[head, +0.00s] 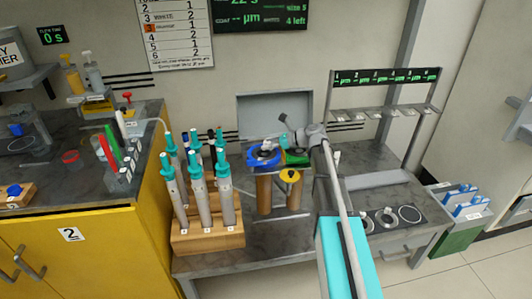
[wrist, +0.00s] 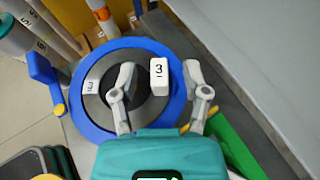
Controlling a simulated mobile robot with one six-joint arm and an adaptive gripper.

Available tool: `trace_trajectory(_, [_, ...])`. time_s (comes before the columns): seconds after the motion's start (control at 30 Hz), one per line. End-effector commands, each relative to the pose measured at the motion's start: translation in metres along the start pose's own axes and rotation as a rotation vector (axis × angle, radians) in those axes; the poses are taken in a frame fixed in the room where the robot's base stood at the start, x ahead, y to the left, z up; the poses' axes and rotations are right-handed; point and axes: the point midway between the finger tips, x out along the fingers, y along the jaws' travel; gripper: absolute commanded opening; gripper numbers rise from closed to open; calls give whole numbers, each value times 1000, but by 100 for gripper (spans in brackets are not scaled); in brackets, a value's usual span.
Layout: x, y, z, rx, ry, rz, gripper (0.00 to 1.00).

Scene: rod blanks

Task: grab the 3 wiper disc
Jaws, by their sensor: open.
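The wiper disc marked 3 (wrist: 91,88) is a blue-rimmed round piece with a grey ring and a dark centre in the wrist view. A white tab with a 3 (wrist: 158,75) stands up from it. My gripper (wrist: 160,75) is open above the disc, with one finger on each side of the tab. I see a gap on both sides, and the gripper holds nothing. In the head view the blue disc (head: 264,157) sits on top of a brown column, and my gripper (head: 279,147) is just above its right side, small and partly unclear.
A wooden rack of teal-capped tubes (head: 207,238) stands at the left.

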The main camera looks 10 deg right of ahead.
Motion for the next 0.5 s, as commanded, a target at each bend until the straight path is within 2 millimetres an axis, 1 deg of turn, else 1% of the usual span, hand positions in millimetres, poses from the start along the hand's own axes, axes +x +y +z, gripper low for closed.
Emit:
trace_trajectory(0.3, [0, 0, 0, 0, 0, 0, 60])
trace_trajectory(0.47, [0, 0, 0, 0, 0, 0, 30])
trace_trajectory(0.5, [0, 0, 0, 0, 0, 0, 23])
